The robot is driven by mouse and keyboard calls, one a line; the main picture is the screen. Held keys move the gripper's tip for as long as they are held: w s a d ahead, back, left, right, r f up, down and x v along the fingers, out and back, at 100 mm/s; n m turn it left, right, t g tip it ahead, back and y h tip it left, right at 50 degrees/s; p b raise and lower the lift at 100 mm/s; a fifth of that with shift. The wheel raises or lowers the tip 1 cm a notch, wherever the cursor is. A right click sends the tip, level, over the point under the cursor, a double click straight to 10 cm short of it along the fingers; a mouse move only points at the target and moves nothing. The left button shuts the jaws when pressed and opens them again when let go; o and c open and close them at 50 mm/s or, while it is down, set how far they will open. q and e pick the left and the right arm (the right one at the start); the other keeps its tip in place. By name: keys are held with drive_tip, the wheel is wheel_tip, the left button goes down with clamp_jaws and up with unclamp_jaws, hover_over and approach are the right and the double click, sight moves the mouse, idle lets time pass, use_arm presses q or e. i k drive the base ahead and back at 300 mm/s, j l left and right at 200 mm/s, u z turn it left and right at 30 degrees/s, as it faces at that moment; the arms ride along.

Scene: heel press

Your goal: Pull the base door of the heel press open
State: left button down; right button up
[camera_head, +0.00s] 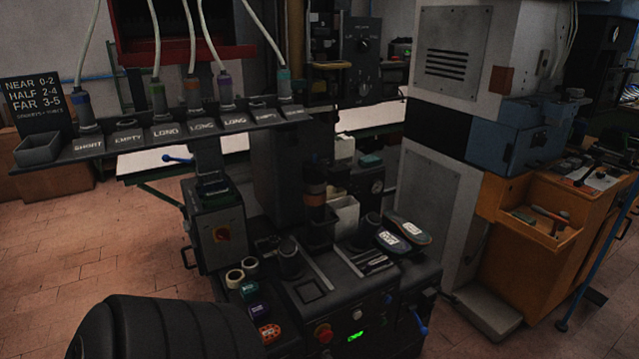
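The heel press (325,280) stands at the lower middle, a dark machine with a sloping top panel. Its front panel carries a red knob (323,333) and a small green lit display (355,336). The lower front of the press runs out of the bottom of the picture, and I cannot make out its base door. Neither of my grippers can be seen.
An orange workbench (530,255) stands to the right, with tiled floor in front.

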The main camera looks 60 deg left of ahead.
sight(215, 305)
drive_tip(key=u, duration=1.3)
drive_tip(key=i+j+u, duration=0.1)
drive_tip(key=j+u, duration=0.25)
drive_tip(key=i+j+u, duration=0.15)
drive_tip(key=j+u, duration=0.2)
drive_tip(key=i+j+u, duration=0.15)
drive_tip(key=u, duration=0.2)
drive_tip(key=j, duration=0.1)
